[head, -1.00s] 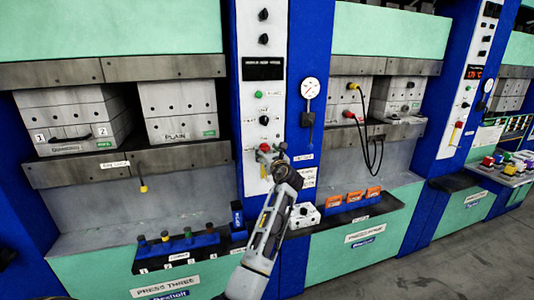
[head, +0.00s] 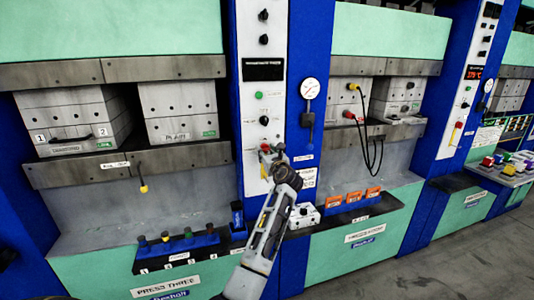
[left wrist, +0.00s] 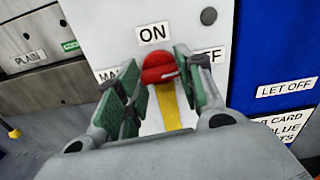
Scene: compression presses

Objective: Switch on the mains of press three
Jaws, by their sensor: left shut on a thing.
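The red mains switch handle (left wrist: 158,68) is on a pale panel, with a yellow strip (left wrist: 173,110) below it. The "ON" label (left wrist: 152,34) is above the handle, and a partly covered "OFF" label (left wrist: 215,54) is to its right. My left gripper (left wrist: 160,80) is shut on the red handle, one green-padded finger on each side. In the head view my left gripper (head: 272,156) is at the lower part of the white control panel (head: 262,112) beside press three, hiding most of the switch. My right gripper is not in view.
The press three nameplate (head: 166,284) is at lower left. A green button (head: 259,95) and dark knobs are above the switch. A round gauge (head: 310,88) is to the right. A blue rack (head: 180,243) with coloured-top pieces stands on the lower ledge.

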